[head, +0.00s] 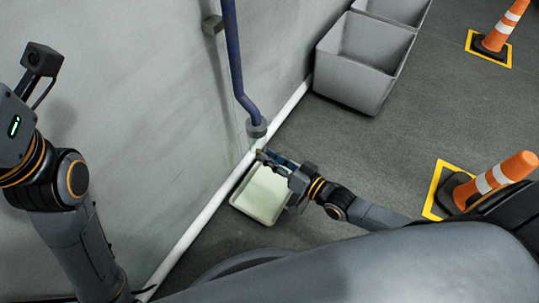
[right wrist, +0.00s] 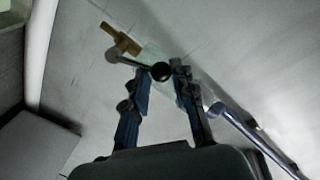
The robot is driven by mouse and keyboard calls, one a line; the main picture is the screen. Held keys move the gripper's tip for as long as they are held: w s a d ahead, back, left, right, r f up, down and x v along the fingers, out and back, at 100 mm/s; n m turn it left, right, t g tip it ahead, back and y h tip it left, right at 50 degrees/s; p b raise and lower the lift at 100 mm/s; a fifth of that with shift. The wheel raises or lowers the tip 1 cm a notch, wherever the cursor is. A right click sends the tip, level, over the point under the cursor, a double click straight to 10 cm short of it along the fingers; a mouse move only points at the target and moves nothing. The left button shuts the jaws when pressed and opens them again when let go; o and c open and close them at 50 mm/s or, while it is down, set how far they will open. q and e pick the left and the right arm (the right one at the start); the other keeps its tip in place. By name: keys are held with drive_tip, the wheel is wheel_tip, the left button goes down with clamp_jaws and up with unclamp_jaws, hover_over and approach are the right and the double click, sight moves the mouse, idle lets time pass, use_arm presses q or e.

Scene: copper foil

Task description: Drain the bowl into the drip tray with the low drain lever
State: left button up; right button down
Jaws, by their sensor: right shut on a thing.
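The drip tray (head: 262,197), pale and rectangular, lies on the floor against the wall, below the end of a blue pipe (head: 234,55). A grey round fitting (head: 257,128) caps the pipe's low end, with the pale bowl (head: 252,142) faint below it. In the right wrist view the bowl (right wrist: 152,53) is translucent behind the fingers, beside a brass fitting (right wrist: 122,38). The low drain lever (right wrist: 135,62) ends in a black knob (right wrist: 160,71). My right gripper (right wrist: 161,72) is shut on the lever at its knob; in the head view the gripper (head: 266,156) hangs over the tray's far end. My left gripper is out of view.
Grey bins (head: 360,65) stand along the wall at the back. The floor between bins and tray is clear.

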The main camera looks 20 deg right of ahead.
drive_tip(key=shift+d+f+m+g+p, duration=0.3)
drive_tip(key=shift+m+p, duration=0.15)
drive_tip(key=shift+m, duration=0.45)
drive_tip(key=c, duration=1.1)
unclamp_jaws()
drive_tip(key=shift+f, duration=0.1)
drive_tip(key=shift+o, duration=0.2)
drive_tip(key=shift+w+r, duration=0.15)
drive_tip(key=shift+r, duration=0.05)
drive_tip(key=shift+d, duration=0.1)
drive_tip(key=v, duration=1.2)
drive_tip(key=shift+f, duration=0.1)
